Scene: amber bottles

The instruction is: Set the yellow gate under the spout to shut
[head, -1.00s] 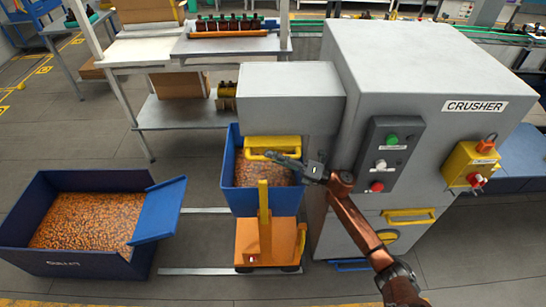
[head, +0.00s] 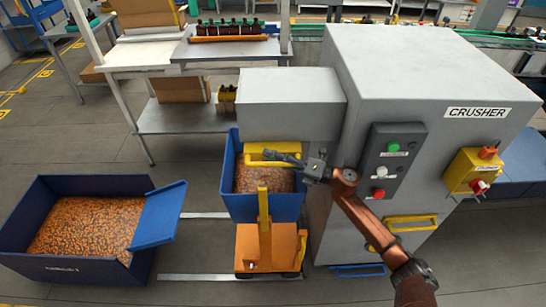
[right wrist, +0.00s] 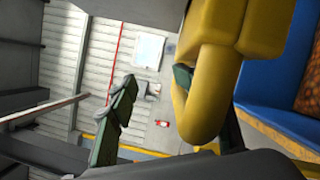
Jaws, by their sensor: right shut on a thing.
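The yellow gate (head: 257,147) sits under the grey spout (head: 291,95) on the crusher's left side, with its bar handle facing front. In the right wrist view the handle (right wrist: 205,85) is a thick yellow loop, close up. My right gripper (head: 288,160) reaches in from the right and is shut on this handle. One dark green finger (right wrist: 115,122) shows in the wrist view; the other is partly hidden behind the loop. How far the gate is slid in cannot be told. My left gripper is not in view.
A blue bin (head: 233,205) of brown pieces stands below the spout on an orange lift cart (head: 258,246). The crusher (head: 440,75) and its button panel (head: 392,160) stand close to my right arm. A larger blue bin (head: 172,222) stands at left.

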